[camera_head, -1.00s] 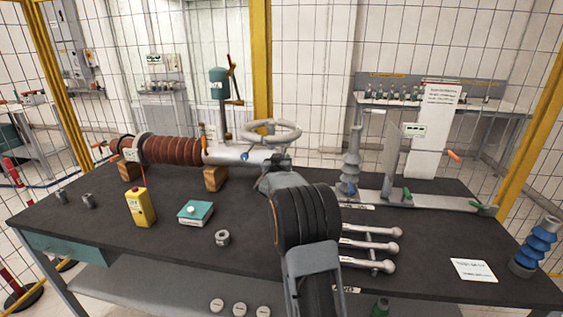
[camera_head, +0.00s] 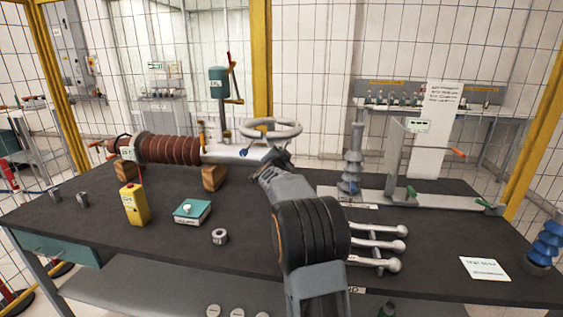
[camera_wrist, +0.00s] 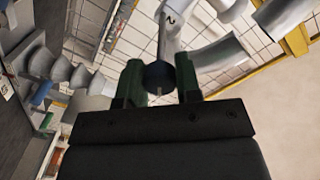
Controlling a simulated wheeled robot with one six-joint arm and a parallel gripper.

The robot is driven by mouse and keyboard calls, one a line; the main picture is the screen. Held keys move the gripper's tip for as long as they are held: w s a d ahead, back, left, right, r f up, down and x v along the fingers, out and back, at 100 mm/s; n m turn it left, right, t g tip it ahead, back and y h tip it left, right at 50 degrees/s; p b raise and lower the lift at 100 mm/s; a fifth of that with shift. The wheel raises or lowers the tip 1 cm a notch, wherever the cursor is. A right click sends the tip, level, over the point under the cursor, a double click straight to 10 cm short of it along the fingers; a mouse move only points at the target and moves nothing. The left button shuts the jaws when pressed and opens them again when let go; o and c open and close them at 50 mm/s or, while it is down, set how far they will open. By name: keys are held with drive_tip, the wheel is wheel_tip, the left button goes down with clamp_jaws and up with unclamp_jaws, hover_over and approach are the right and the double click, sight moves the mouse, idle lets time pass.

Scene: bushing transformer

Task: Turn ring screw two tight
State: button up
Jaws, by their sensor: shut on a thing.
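In the wrist view, my gripper (camera_wrist: 159,78) has two green fingers shut on a dark, round piece, ring screw two (camera_wrist: 158,76). A light grey part marked "2" (camera_wrist: 170,20) stands just beyond it. In the head view, my arm's end reaches the right end of the grey tube of the ribbed brown bushing (camera_head: 178,149), below a grey ring (camera_head: 270,130). My fingers and ring screw two are hidden there behind my arm. A blue screw head (camera_head: 243,152) shows on the tube, left of my arm.
The bushing rests on wooden blocks (camera_head: 213,177) on the dark table (camera_head: 130,250). A yellow box (camera_head: 134,204), a teal box (camera_head: 192,211) and a metal nut (camera_head: 219,236) lie left of my arm. Ball-ended rods (camera_head: 375,247) lie right of it. Mesh fencing stands behind.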

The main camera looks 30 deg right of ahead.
drive_tip(key=m+b, duration=0.3)
drive_tip(key=m, duration=0.3)
drive_tip(key=shift+f, duration=0.15)
drive_tip(key=m+b, duration=0.3)
drive_tip(key=m, duration=0.2)
drive_tip(key=shift+m, duration=0.3)
drive_tip(key=m+b, duration=0.3)
drive_tip(key=m, duration=0.3)
drive_tip(key=shift+t+b, duration=0.35)
drive_tip(key=shift+t, duration=0.05)
drive_tip(key=shift+m+b, duration=1.2)
drive_tip(key=shift+m, duration=1.4)
drive_tip(key=o, duration=0.9)
drive_tip(key=v, duration=0.4)
drive_tip(key=b+v, duration=0.1)
drive_tip(key=v, duration=0.4)
drive_tip(key=b+v, duration=0.1)
drive_tip(key=v, duration=0.4)
drive_tip(key=shift+s+d+r, duration=0.1)
drive_tip(key=shift+d+r, duration=0.1)
drive_tip(key=shift+r, duration=0.05)
